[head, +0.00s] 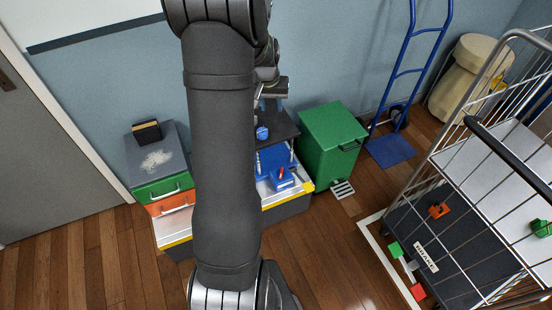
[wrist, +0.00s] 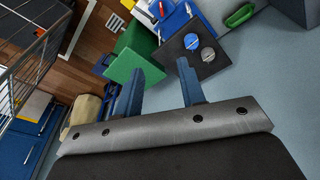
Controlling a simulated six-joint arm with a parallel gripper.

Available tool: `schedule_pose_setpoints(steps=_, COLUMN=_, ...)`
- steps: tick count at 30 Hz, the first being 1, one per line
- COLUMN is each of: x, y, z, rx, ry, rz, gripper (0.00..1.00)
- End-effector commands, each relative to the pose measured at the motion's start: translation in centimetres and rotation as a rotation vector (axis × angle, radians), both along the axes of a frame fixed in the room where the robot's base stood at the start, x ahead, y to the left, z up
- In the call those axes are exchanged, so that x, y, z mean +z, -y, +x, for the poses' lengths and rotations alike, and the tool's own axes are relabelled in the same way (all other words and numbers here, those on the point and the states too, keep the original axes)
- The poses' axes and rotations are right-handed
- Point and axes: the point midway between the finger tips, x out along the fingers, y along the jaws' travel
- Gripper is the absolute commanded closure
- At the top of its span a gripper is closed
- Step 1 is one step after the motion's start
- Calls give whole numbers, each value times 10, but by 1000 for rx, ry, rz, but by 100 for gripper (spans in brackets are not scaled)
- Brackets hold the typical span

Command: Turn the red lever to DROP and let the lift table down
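The red lever (head: 280,173) is small and stands on a blue box (head: 285,182) on the bench, right of my arm. In the wrist view a red lever (wrist: 161,8) and blue box (wrist: 180,18) show at the top edge. Any DROP marking is too small to read. A dark plate (head: 285,125) above blue parts may be the lift table; it also shows in the wrist view (wrist: 187,66), with a blue and a grey round piece on it. My gripper (wrist: 160,68) is open and empty, apart from the lever. My arm hides part of the bench.
A green bin (head: 330,140) stands right of the bench. A blue hand truck (head: 405,75) leans at the wall. A wire cart (head: 470,170) fills the right side. A drawer cabinet (head: 157,160) stands left.

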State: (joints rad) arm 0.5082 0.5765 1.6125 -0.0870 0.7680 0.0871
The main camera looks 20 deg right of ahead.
Motion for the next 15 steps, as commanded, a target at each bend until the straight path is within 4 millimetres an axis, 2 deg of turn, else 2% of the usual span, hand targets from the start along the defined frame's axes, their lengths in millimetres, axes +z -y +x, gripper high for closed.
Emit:
schedule_pose_setpoints(steps=1, x=-16, y=8, z=10, rx=-4, ry=-11, rz=10, gripper=64)
schedule_pose_setpoints(steps=6, x=-67, y=30, z=42, rx=-17, ry=-35, rz=36, gripper=64)
schedule_pose_setpoints(steps=11, x=-121, y=49, z=64, rx=-29, ry=-56, rz=61, gripper=64)
schedule_pose_setpoints(steps=15, x=-174, y=63, z=79, rx=-39, ry=-74, rz=82, gripper=64)
